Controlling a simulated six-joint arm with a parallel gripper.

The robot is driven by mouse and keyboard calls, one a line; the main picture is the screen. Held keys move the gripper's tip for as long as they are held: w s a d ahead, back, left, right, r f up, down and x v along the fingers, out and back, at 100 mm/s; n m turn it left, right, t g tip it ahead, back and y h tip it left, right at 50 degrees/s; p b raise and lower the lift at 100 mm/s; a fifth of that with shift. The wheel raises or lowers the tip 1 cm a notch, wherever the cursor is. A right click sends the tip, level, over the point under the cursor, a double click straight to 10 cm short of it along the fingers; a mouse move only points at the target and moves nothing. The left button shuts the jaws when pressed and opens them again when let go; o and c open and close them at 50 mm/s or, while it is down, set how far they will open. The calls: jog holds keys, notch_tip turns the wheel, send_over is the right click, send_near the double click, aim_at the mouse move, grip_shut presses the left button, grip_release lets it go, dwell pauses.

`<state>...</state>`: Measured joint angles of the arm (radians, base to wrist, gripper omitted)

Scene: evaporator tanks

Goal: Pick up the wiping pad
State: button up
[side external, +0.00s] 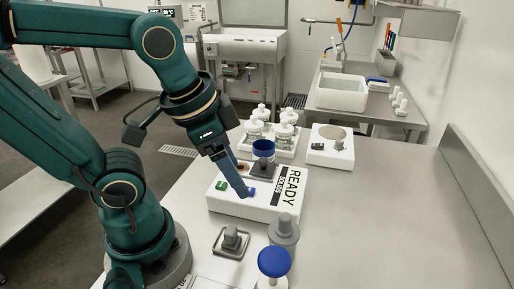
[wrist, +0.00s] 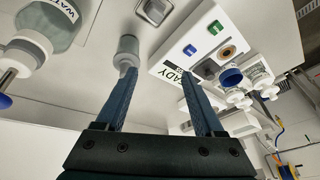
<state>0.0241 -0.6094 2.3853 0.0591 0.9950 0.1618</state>
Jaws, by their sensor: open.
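A small grey block with a raised grip (side external: 232,238), which looks like the wiping pad, sits in a shallow metal tray (side external: 218,251) on the bench in front of the READY unit. In the wrist view its tray (wrist: 141,12) shows at the top edge, partly cut off. My gripper (side external: 246,192) points down over the front of the READY unit, above and behind the pad in the side view. In the wrist view its two blue fingers (wrist: 157,74) are apart with nothing between them. Whether the fingertips touch the unit cannot be told.
The white READY unit (side external: 285,207) has green and blue buttons and a blue cup (side external: 263,148). A grey cylinder (side external: 284,230) and a blue-capped bottle (side external: 274,262) stand right of the pad. Several white-capped bottles stand behind the unit.

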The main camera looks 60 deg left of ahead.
jog(key=m+g, duration=0.1)
jog(key=m+g+y, duration=0.3)
jog(key=m+g, duration=0.2)
jog(key=g, duration=0.1)
send_over(233, 231)
jog(key=w+d, duration=0.1)
jog(key=w, duration=0.1)
notch_tip(233, 231, down, 8)
jog(key=shift+f, duration=0.15)
jog(key=shift+s+d+f+m, duration=0.1)
jog(key=shift+s+f+m, duration=0.05)
jog(key=shift+f+m, duration=0.2)
jog(key=shift+s+f+g, duration=0.25)
jog(key=shift+f+g, duration=0.05)
jog(key=shift+f, duration=0.2)
jog(key=shift+x, duration=2.15)
grip_shut()
